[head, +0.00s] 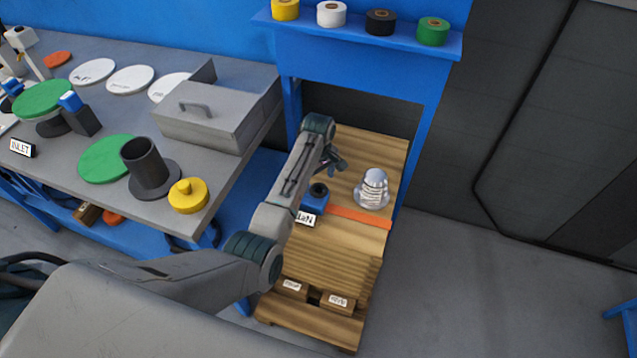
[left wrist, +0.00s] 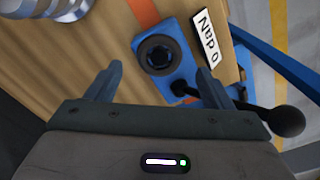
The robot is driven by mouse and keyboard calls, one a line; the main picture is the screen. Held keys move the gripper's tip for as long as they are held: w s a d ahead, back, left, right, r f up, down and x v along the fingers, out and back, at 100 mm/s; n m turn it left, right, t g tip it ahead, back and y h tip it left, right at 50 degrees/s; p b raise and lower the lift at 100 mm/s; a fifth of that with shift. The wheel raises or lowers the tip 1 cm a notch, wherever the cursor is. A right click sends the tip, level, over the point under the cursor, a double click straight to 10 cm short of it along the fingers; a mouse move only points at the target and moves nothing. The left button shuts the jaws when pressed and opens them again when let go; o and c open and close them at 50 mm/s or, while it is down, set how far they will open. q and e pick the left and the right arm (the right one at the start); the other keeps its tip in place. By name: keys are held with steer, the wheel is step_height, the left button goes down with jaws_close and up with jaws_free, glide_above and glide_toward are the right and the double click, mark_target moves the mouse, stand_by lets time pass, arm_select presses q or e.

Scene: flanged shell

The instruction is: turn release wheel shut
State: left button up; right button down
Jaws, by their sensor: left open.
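A small black round wheel (head: 318,190) sits on a blue block (head: 313,203) on the wooden pallet; I take it for the release wheel. In the left wrist view the black wheel (left wrist: 158,55) lies on the blue block (left wrist: 183,75), just beyond and between my fingertips. A black lever with a ball end (left wrist: 288,121) runs from the block, past the right finger. My left gripper (head: 334,162) is open and empty above the pallet, near the wheel and apart from it. It also shows in the left wrist view (left wrist: 168,82). My right gripper is not in view.
A silver ribbed piece (head: 372,190) stands on the pallet (head: 372,150), right of the blue block. A white label (head: 305,219) is beside the block. The grey workbench (head: 235,75) at left holds a dark flanged cylinder (head: 148,168), a grey toolbox (head: 212,118) and several discs.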

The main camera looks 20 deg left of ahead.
mark_target(318, 189)
arm_select(q)
step_height(318, 189, down, 3)
steer(key=shift+w+r, duration=0.1)
steer(key=shift+r, duration=0.05)
steer(key=shift+f, duration=0.45)
steer(key=c, duration=1)
